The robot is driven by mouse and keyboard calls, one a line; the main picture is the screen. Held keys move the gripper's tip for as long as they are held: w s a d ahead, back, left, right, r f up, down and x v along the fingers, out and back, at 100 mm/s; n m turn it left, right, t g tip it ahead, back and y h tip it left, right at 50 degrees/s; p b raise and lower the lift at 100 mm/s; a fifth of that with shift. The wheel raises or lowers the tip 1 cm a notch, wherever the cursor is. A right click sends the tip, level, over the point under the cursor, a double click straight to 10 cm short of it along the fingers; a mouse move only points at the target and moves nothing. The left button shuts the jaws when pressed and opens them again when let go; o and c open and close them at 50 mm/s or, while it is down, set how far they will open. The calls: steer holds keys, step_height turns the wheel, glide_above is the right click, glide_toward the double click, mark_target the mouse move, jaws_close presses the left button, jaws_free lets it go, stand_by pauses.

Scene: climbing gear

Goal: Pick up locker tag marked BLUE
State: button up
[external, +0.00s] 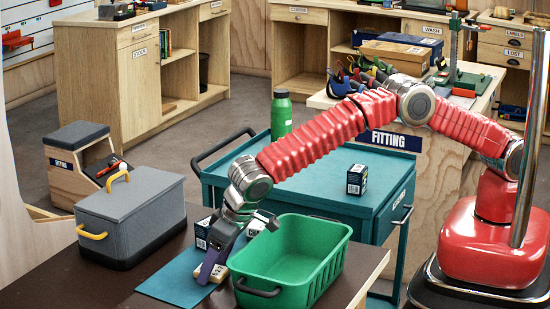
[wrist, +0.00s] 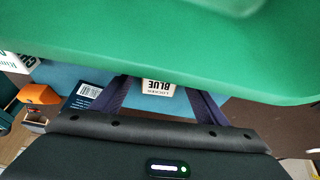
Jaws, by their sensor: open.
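The locker tag marked BLUE (wrist: 157,86) is a small cream block with dark lettering, seen in the wrist view between my gripper's two fingers. Its upper part is partly hidden by the green bin's rim. In the external view a cream block (external: 217,272), seemingly this tag, lies on a blue mat (external: 170,287) at my fingertips. My gripper (wrist: 163,98) is open, its dark purple fingers standing apart on either side of the tag. It points down at the mat in the external view (external: 211,270). I cannot tell whether the fingers touch the tag.
A green bin (external: 335,262) stands close right of my gripper and fills the top of the wrist view. A dark box with a printed label (wrist: 88,96) is close by on the left. A grey case (external: 135,215) stands further left. A teal cart (external: 300,165) is behind.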

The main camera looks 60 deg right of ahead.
steer(key=shift+c, duration=0.4)
steer(key=c, duration=1.1)
